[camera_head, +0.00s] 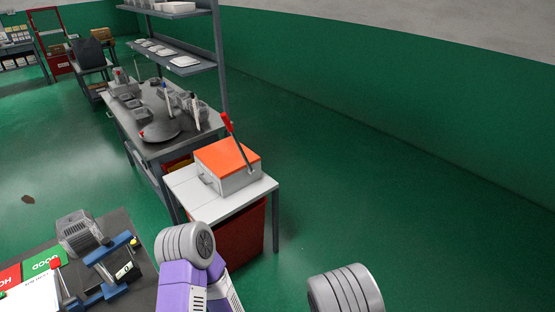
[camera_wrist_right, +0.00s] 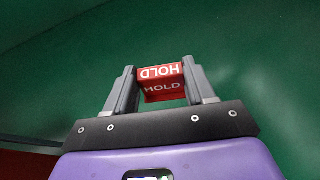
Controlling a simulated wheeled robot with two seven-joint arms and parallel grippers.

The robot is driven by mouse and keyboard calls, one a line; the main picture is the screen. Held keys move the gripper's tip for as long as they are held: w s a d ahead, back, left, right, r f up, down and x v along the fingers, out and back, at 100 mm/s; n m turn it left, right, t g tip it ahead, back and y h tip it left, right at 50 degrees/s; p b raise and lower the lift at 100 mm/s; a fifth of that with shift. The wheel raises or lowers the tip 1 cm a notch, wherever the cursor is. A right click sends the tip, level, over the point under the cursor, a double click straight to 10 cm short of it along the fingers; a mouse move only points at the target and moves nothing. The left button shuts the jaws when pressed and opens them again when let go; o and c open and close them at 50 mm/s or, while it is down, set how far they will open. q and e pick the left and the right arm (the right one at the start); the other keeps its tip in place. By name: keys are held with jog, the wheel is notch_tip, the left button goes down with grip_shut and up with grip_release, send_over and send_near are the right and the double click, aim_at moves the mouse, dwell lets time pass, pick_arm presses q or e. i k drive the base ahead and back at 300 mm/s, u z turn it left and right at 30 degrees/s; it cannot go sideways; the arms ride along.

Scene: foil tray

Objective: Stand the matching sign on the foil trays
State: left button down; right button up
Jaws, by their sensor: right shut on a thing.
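My right gripper (camera_wrist_right: 158,68) is shut on a red sign (camera_wrist_right: 164,88) lettered HOLD in white, seen in the right wrist view. The lettering shows on two faces, one of them upside down to this view. Behind the sign are only green floor and a dark red edge at the lower left. In the head view, neither gripper shows. A green card lettered GOOD (camera_head: 44,262) and a red card beginning HO (camera_head: 10,278) lie on the bench at the lower left. I cannot pick out the foil trays for certain.
A grey ridged block (camera_head: 78,232) and a blue clamp-like fixture (camera_head: 110,268) stand on the near bench (camera_head: 128,227). A white table (camera_head: 206,207) holds an orange-topped box (camera_head: 229,163) with a red-handled lever. Beyond is a cluttered workbench (camera_head: 158,149). The floor at right is clear.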

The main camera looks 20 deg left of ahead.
aim_at(61, 224)
jog(key=i, duration=2.7)
jog(key=u, duration=3.9)
